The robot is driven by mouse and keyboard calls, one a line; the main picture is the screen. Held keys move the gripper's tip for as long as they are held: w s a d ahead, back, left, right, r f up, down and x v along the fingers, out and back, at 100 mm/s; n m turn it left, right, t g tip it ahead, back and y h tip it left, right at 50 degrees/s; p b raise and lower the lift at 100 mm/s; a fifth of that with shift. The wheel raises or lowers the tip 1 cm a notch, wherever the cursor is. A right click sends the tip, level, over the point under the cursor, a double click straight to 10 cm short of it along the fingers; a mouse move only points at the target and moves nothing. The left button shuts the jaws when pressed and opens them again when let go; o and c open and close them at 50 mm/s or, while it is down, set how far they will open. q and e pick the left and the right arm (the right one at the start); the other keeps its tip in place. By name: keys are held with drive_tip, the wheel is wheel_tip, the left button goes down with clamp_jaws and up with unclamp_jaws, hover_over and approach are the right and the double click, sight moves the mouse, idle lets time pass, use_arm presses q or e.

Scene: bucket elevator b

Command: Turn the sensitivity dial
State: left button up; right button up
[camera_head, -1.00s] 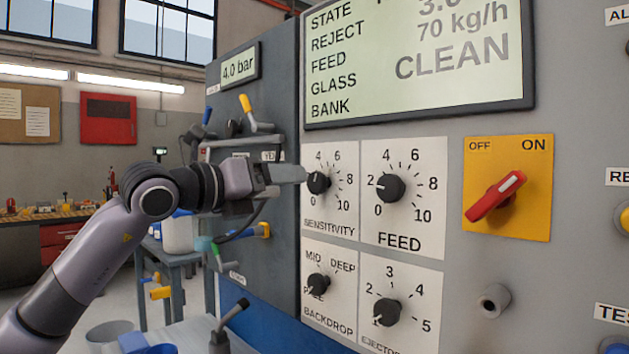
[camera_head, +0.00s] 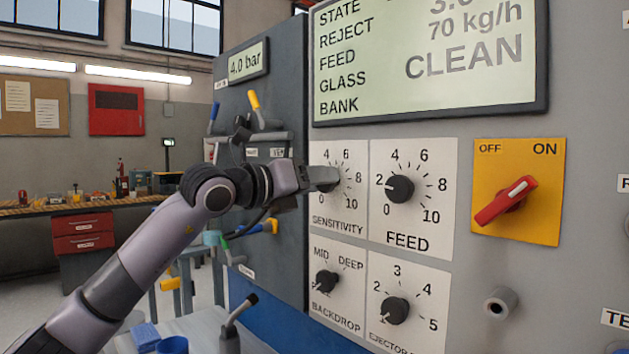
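The sensitivity dial (camera_head: 327,187) is a small black knob on a white plate marked 0 to 10, at the left of the panel. My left gripper (camera_head: 323,175) comes in from the left, and its grey fingertips lie over the dial. They hide most of the knob, its pointer and the left part of its scale. I cannot tell whether the fingers touch the knob or stand just in front of it, nor how far apart they are. My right gripper is not in view.
Close by are the feed dial (camera_head: 399,188), the backdrop dial (camera_head: 326,281) and the ejector dial (camera_head: 394,310). A red switch (camera_head: 505,201) on a yellow plate is further right. Valves with yellow handles (camera_head: 254,100) sit on the left side face, near my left arm.

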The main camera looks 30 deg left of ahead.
use_arm(q)
drive_tip(key=shift+m+b, duration=0.4)
drive_tip(key=shift+m, duration=0.8)
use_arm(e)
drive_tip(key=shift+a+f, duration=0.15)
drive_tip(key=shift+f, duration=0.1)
use_arm(q)
drive_tip(key=o, duration=1)
drive_tip(key=shift+s, duration=0.1)
drive_tip(key=b+v, duration=0.2)
drive_tip(key=v, duration=0.5)
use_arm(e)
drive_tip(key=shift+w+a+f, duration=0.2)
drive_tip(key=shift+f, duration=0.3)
use_arm(q)
drive_tip(key=shift+r, duration=0.15)
